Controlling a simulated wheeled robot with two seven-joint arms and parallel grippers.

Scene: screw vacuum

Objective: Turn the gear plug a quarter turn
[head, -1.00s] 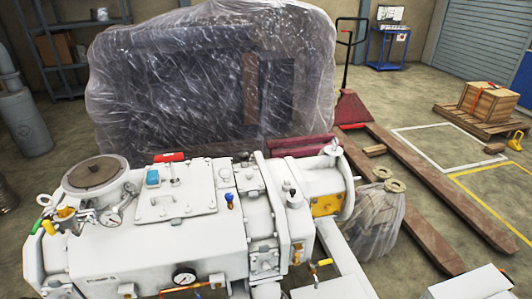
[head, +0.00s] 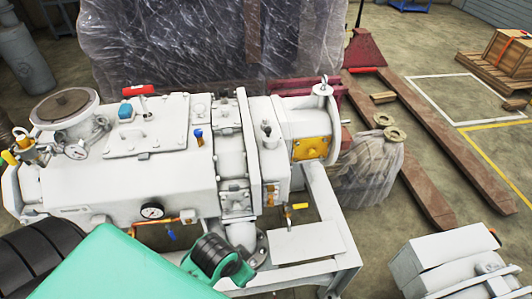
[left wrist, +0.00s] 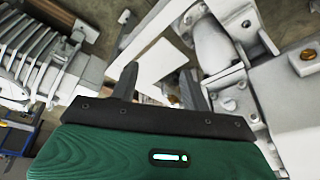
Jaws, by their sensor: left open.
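The white screw vacuum pump (head: 80,185) stands across the left and middle of the head view. In the left wrist view, a small round brass-coloured plug (left wrist: 307,54) sits on a white casting at the right edge. I cannot tell whether it is the gear plug. My left gripper (left wrist: 158,84) shows in the left wrist view with its two dark fingers apart and nothing held between them. It is left of the brass plug in that picture and apart from it. My green left arm covers the lower left of the head view. My right gripper is not in view.
A yellow-handled valve (head: 289,211) and a pressure gauge (head: 152,211) stick out from the pump's near side. A second white machine (head: 445,262) stands at the lower right. A plastic-wrapped block (head: 180,45) stands behind the pump. Open floor lies between the pump and second machine.

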